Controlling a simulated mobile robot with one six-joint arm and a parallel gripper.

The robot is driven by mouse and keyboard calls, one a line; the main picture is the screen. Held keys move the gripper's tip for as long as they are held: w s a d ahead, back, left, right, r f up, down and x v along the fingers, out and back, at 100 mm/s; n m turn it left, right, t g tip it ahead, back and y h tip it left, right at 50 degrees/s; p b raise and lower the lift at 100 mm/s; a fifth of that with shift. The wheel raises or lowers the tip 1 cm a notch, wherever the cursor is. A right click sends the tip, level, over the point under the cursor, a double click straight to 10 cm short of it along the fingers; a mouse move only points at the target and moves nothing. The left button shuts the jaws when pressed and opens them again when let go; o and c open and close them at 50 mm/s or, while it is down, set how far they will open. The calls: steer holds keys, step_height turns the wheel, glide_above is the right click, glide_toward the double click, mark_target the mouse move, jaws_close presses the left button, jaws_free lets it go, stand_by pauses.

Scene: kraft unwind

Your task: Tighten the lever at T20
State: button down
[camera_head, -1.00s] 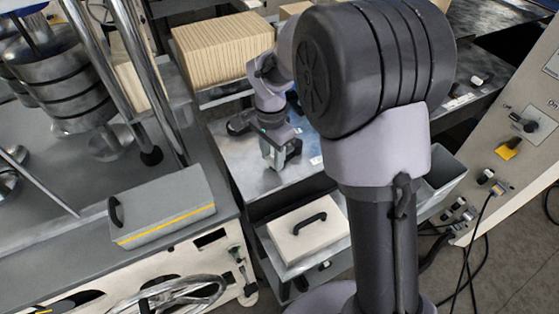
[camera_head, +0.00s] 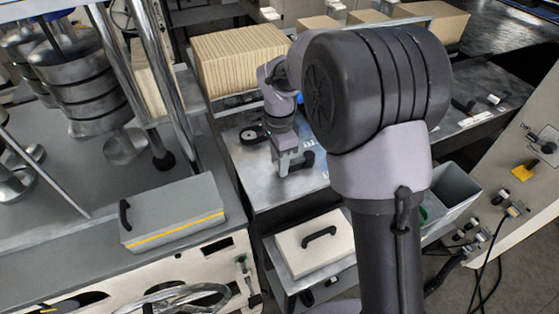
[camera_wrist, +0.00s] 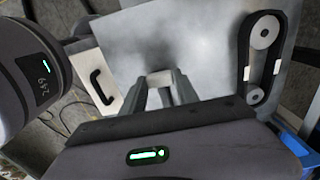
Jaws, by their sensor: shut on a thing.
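My gripper (camera_head: 290,163) is low over the grey metal bench top, pointing down. In the wrist view its two fingers (camera_wrist: 160,88) are closed on a small pale thing (camera_wrist: 159,78), mostly hidden between them; I cannot tell whether it is the lever. In the head view a small dark part (camera_head: 309,158) shows just right of the gripper; I cannot tell whether it touches. No label reading T20 is legible.
A black belt on two pale pulleys (camera_wrist: 248,70) lies right of the fingers in the wrist view. A lidded box with a black handle (camera_head: 316,240) stands in front of the bench. Stacked cardboard (camera_head: 240,60) is behind. A grey box (camera_head: 172,215) is at left.

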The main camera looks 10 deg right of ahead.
steer(key=c, duration=0.9)
jaws_free()
steer(key=shift+w, duration=0.1)
step_height(320, 180, up, 18)
steer(key=p, duration=0.4)
steer(key=shift+f+p, duration=0.25)
steer(key=shift+p, duration=0.15)
steer(key=s+d+f+n+t+b, duration=0.1)
steer(key=s+f+n+t+b, duration=0.1)
steer(key=s, duration=0.6)
steer(key=s+d+f+n+t+y+b, duration=0.1)
steer(key=s+d+f+n+t+b, duration=0.1)
steer(key=s+f+n+b, duration=0.2)
steer(key=s+d+f+n+t+y+b, duration=0.1)
steer(key=s+f+n+b, duration=0.3)
steer(key=s+b, duration=0.5)
steer(key=shift+s+d+f+t, duration=0.15)
steer(key=shift+s+f, duration=0.15)
steer(key=shift+s, duration=0.45)
steer(key=shift+s+f+t, duration=0.1)
steer(key=shift+s+f, duration=0.25)
steer(key=shift+s, duration=0.35)
steer(key=shift+s+d+f+t, duration=0.15)
steer(key=shift+s+f, duration=0.15)
steer(key=shift+s, duration=0.45)
